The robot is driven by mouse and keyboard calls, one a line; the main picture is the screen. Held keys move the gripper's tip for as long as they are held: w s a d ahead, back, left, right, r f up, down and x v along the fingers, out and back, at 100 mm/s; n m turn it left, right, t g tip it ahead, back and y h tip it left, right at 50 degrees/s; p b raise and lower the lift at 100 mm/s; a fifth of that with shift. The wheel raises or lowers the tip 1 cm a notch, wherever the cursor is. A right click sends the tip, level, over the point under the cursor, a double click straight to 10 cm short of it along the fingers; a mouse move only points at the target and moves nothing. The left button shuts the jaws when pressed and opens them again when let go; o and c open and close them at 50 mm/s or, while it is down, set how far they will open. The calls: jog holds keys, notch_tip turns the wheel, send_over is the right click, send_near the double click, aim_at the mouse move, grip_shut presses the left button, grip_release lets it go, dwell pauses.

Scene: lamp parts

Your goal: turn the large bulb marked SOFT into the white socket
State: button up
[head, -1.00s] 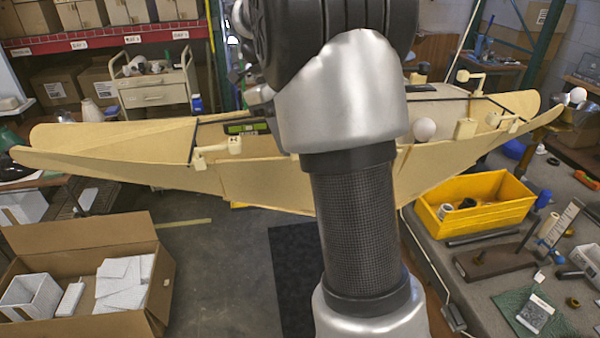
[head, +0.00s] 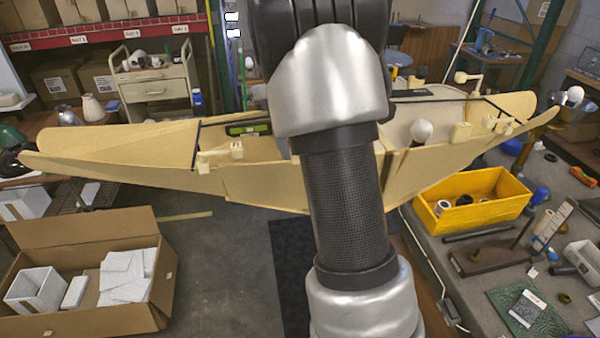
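A round white bulb (head: 422,131) stands at the long cream boat-shaped body, just right of my arm. Two more pale round bulbs show at the far right, a larger one (head: 575,94) and a smaller one (head: 558,97). No SOFT marking is legible on any of them. Several small cream fittings sit along the body, one at the left (head: 220,155) and one at the right (head: 461,133). I cannot tell which, if any, is the white socket. My arm fills the middle of the head view, and my gripper is hidden behind it.
The boat-shaped body (head: 110,160) spans the view. A yellow bin (head: 480,212) with small parts stands on the cluttered right workbench. An open cardboard box (head: 85,232) with white pieces is at lower left. A cart (head: 155,88) stands behind.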

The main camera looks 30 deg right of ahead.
jog(key=shift+a+m+y, duration=0.1)
jog(key=shift+m+y, duration=0.2)
jog(key=shift+m, duration=0.4)
jog(key=shift+p, duration=0.3)
jog(key=shift+o, duration=0.2)
jog(key=shift+m+y+p, duration=0.5)
jog(key=shift+m+p, duration=0.35)
jog(key=shift+m, duration=0.25)
jog(key=o, duration=0.9)
jog(key=shift+o, duration=0.2)
